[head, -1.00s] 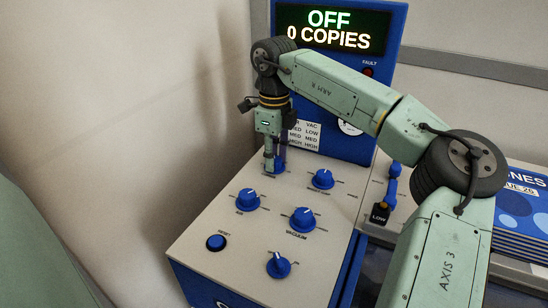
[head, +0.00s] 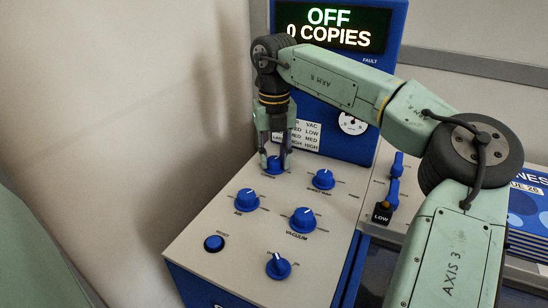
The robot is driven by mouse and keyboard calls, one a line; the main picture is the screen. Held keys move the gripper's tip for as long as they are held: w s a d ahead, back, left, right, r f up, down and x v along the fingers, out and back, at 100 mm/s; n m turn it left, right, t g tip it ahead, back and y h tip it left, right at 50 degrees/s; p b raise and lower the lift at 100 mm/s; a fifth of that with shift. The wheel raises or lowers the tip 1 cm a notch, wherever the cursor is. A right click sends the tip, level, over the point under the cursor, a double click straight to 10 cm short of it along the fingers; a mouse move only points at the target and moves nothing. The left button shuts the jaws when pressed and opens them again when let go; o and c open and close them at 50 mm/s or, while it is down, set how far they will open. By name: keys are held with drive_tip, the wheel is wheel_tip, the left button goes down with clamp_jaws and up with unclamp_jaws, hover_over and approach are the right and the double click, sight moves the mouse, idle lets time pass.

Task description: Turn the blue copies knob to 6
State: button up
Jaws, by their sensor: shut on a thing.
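My gripper (head: 275,162) points down at the back left of the sloping control panel (head: 205,235). It is shut on a blue knob (head: 274,167), with one finger on either side. I cannot read this knob's label, and its pointer is partly hidden by the fingers. The display (head: 328,27) at the top reads "OFF" and "0 COPIES".
Other blue knobs stand close by: one (head: 323,179) to the right, the air knob (head: 246,200), the vacuum knob (head: 302,221) and one (head: 278,266) in front. A blue reset button (head: 214,243) is at left. A settings card (head: 305,137) stands behind my gripper.

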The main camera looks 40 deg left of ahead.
drive_tip(key=shift+m, duration=1.1)
drive_tip(key=o, duration=1.2)
drive_tip(key=shift+c, duration=0.2)
